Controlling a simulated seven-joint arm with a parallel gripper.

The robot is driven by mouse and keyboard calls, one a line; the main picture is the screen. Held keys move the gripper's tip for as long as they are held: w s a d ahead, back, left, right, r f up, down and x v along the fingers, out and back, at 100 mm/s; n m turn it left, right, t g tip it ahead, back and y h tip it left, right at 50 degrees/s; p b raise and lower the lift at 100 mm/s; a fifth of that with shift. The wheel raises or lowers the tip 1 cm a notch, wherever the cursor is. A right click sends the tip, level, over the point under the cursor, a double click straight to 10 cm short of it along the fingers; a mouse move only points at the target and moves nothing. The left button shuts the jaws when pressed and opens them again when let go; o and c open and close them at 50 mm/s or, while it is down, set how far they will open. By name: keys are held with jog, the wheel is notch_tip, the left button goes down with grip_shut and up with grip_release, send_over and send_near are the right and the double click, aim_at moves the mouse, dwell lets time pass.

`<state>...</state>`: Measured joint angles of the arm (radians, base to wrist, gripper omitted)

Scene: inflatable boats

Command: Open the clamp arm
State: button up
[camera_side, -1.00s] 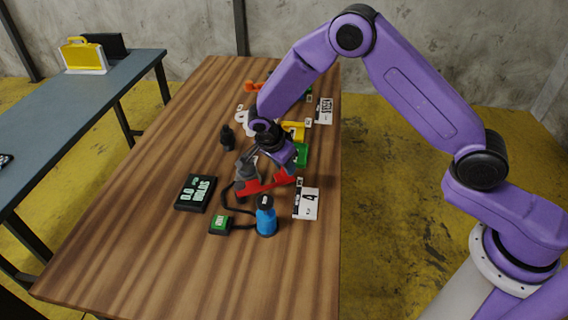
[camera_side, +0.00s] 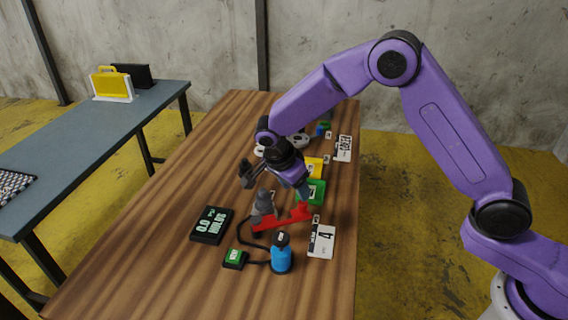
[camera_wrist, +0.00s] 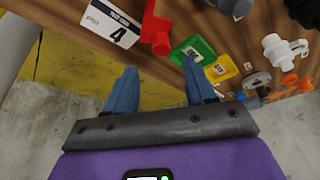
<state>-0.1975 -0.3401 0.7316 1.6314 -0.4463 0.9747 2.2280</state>
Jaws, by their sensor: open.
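The red clamp arm (camera_side: 280,221) lies low across the near right part of the wooden table, beside a grey conical part (camera_side: 263,203). In the wrist view, part of the red clamp arm (camera_wrist: 157,28) shows above the gap between my fingers. My gripper (camera_side: 303,190) is over the table's right side, close to the right end of the red arm. In the wrist view my gripper's two blue fingers (camera_wrist: 160,84) are spread with nothing between them but a view of the floor. Whether a finger touches the red arm cannot be told.
A blue bottle-like cylinder (camera_side: 281,254), a small green-topped box (camera_side: 235,259) and a black display (camera_side: 212,226) stand nearby. A card marked 4 (camera_side: 321,241) lies at the right edge. Green (camera_wrist: 193,50) and yellow (camera_wrist: 221,69) pads lie beyond. The table's left side is clear.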

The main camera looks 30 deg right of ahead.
jog(key=v, duration=1)
jog(key=s+d+n+y, duration=0.1)
jog(key=s+d+n, duration=0.4)
jog(key=s+n, duration=0.4)
jog(key=s+d+r+n+y, duration=0.1)
jog(key=s+d+n, duration=0.4)
jog(key=s+n, duration=0.5)
jog(key=s+d+n+y, duration=0.3)
jog(key=s+d+n, duration=0.2)
jog(key=s+n, duration=0.4)
jog(key=s, duration=0.5)
jog(key=shift+s+d+r+n+g, duration=0.2)
jog(key=shift+s+r+n+g, duration=0.1)
jog(key=shift+r, duration=0.05)
